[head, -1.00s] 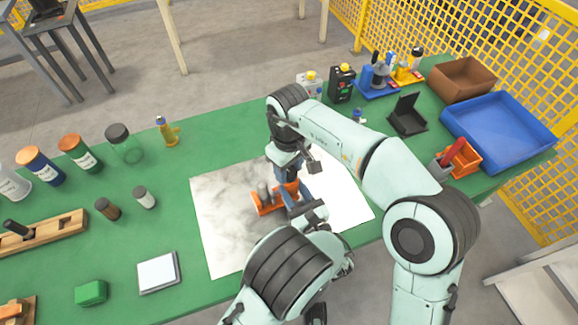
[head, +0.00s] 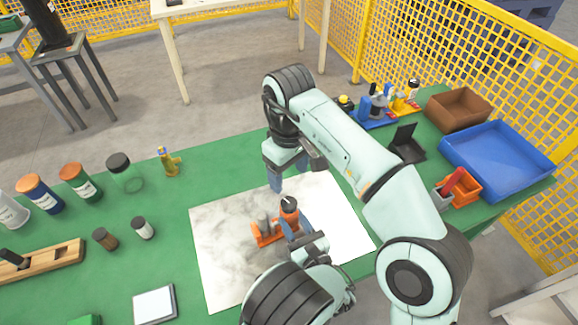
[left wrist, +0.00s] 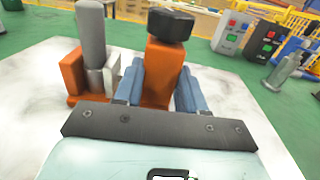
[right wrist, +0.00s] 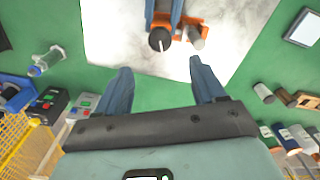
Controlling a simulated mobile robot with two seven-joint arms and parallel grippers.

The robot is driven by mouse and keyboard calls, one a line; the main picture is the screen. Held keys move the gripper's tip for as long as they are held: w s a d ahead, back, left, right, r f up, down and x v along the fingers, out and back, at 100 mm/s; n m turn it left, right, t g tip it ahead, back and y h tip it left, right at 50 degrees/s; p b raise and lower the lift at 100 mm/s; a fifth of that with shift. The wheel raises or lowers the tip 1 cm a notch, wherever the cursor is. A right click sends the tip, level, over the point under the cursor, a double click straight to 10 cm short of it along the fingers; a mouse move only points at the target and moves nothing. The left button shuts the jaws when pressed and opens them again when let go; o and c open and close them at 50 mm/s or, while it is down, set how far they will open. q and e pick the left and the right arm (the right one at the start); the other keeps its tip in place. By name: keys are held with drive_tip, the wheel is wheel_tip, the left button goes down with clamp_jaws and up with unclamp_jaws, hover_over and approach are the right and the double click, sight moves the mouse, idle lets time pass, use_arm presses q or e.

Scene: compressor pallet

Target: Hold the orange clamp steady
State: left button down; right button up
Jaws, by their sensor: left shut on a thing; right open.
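The orange clamp (head: 264,236) stands on the white marbled sheet on the green table. It has a dark knob on its taller post and a grey cylinder beside it. In the left wrist view the clamp (left wrist: 162,72) sits between the blue fingers of my left gripper (left wrist: 158,90), which is shut on the taller orange post. My left gripper (head: 300,228) comes from the front in the head view. My right gripper (head: 288,172) is raised behind the clamp, open and empty. In the right wrist view the clamp (right wrist: 190,22) lies beyond the open fingers of my right gripper (right wrist: 160,85).
A blue tray (head: 490,150), brown box (head: 458,105) and orange bin (head: 462,190) stand at the right. Several bottles (head: 80,182) and a wooden holder (head: 50,258) are at the left. Much of the marbled sheet (head: 225,265) is bare.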

drive_tip(key=shift+r, duration=0.75)
